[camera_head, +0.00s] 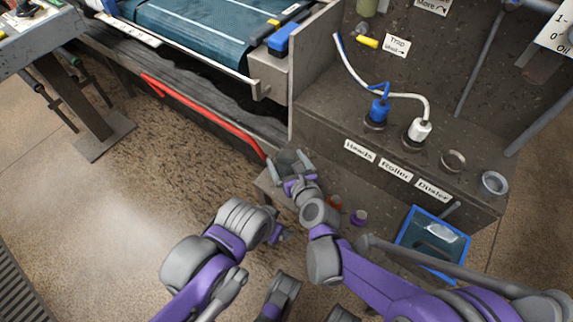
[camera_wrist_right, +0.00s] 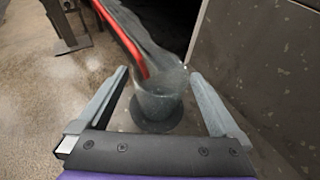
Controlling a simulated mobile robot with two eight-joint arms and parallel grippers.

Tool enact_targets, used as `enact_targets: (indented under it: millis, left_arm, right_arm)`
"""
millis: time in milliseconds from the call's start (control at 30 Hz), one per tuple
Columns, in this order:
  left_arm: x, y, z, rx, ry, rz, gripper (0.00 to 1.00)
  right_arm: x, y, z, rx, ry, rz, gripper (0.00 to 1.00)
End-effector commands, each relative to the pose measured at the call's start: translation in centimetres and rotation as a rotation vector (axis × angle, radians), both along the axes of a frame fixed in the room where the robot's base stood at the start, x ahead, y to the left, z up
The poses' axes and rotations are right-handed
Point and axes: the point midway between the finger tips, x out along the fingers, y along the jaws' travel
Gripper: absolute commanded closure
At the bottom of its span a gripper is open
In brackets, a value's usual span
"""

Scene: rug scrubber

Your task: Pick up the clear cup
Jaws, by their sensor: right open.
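The clear cup (camera_wrist_right: 158,103) stands upright on a small grey ledge in the right wrist view, between the two fingers of my right gripper (camera_wrist_right: 160,77). The fingers are spread wide, with a gap visible on each side of the cup. In the head view my right gripper (camera_head: 290,165) is over the ledge near the picture's middle; the cup (camera_head: 288,155) shows faintly there, partly hidden by the fingers. My left gripper (camera_head: 274,229) is lower and to the left in the head view, mostly hidden behind its own wrist, so its jaw state is unclear.
A red bar (camera_head: 205,112) runs along the machine and ends close to the cup. A dark cabinet (camera_head: 330,120) with labelled sockets rises just behind and right. Open floor lies left.

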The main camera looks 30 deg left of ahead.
Motion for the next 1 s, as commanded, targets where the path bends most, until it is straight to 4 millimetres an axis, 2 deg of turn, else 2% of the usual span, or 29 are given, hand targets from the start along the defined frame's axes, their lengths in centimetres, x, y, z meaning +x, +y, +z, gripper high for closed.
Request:
enact_targets:
  millis: [233,700,900,1000]
  left_arm:
    - [0.01,0.0,-0.05,0.0,0.0,0.0,0.14]
    - [0.01,0.0,-0.05,0.0,0.0,0.0,0.14]
    - [0.0,0.0,-0.03,0.0,0.0,0.0,0.14]
    - [-0.03,0.0,0.31,0.0,-0.001,0.0,0.14]
  right_arm:
    - [0.22,0.29,-0.11,0.0,0.0,0.0,0.0]
    - [0.21,0.25,-0.11,0.0,0.0,0.0,0.84]
    - [0.21,0.25,-0.06,0.0,0.0,0.0,0.84]
    - [0.19,0.24,0.62,-0.001,-0.001,-0.001,0.84]
